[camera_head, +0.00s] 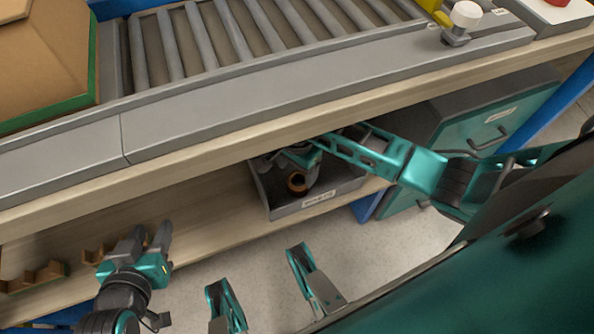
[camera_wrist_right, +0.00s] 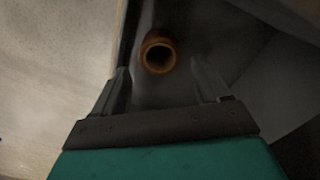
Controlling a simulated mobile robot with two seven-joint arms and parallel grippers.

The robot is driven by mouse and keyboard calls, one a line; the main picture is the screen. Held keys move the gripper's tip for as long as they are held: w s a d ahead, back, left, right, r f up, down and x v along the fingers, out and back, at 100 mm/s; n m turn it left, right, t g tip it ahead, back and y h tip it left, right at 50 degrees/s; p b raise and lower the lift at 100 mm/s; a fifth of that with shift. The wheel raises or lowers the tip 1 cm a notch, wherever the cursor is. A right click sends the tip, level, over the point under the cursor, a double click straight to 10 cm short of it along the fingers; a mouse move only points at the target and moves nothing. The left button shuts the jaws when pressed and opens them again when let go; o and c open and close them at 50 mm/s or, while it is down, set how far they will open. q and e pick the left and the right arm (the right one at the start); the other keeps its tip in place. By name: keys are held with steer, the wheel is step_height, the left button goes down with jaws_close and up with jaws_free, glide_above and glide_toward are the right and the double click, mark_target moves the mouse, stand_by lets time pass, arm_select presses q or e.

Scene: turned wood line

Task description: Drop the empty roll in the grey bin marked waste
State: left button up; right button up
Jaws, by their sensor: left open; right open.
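The empty roll (camera_head: 297,183) is a short brown tube. In the head view it shows inside the outline of the grey bin (camera_head: 290,209), which stands on the lower shelf with a pale label on its front. The label is too small to read. My right gripper (camera_head: 301,166) reaches under the upper deck into the bin. In the right wrist view the roll (camera_wrist_right: 158,55) shows its open end just beyond the open fingers (camera_wrist_right: 165,82), not clasped. Whether it rests on the bin's floor is hidden. My left gripper (camera_head: 150,240) is open and empty at the lower left.
The roller conveyor (camera_head: 240,40) and its wooden edge overhang the shelf (camera_head: 160,210). A cardboard box (camera_head: 45,65) sits at the upper left. Brown notched holders (camera_head: 35,275) lie on the shelf at left. A teal drawer cabinet (camera_head: 480,135) stands right of the bin.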

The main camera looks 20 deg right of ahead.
step_height(320, 180, up, 3)
steer(key=shift+r+p, duration=0.15)
steer(key=shift+p, duration=0.2)
steer(key=shift+s, duration=0.1)
